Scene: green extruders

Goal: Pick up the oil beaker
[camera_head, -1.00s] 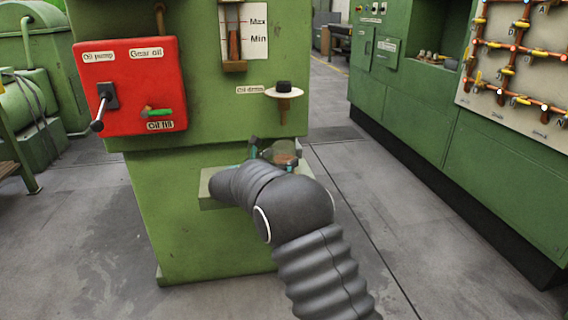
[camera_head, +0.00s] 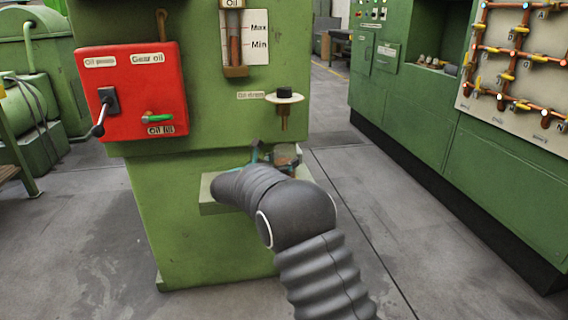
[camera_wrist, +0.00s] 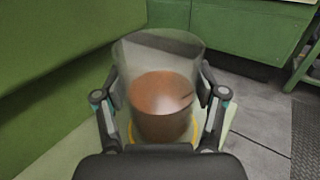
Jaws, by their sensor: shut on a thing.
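The oil beaker (camera_wrist: 160,85) is a clear, upright cylinder with brown oil in its lower part. It stands between the two fingers of my gripper (camera_wrist: 160,108) in the wrist view, and the fingers are shut on its sides. In the head view the beaker (camera_head: 287,154) shows only in part behind my arm, above the green ledge (camera_head: 208,196). My gripper (camera_head: 276,156) is mostly hidden there by my arm. A yellow ring shows around the beaker's base in the wrist view. I cannot tell whether the base touches the ledge.
The oil drain (camera_head: 284,97) sticks out of the green machine (camera_head: 200,225) above the beaker. A red panel (camera_head: 130,90) with levers is at left. A green cabinet (camera_head: 500,170) with pipes stands at right. The floor between them is clear.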

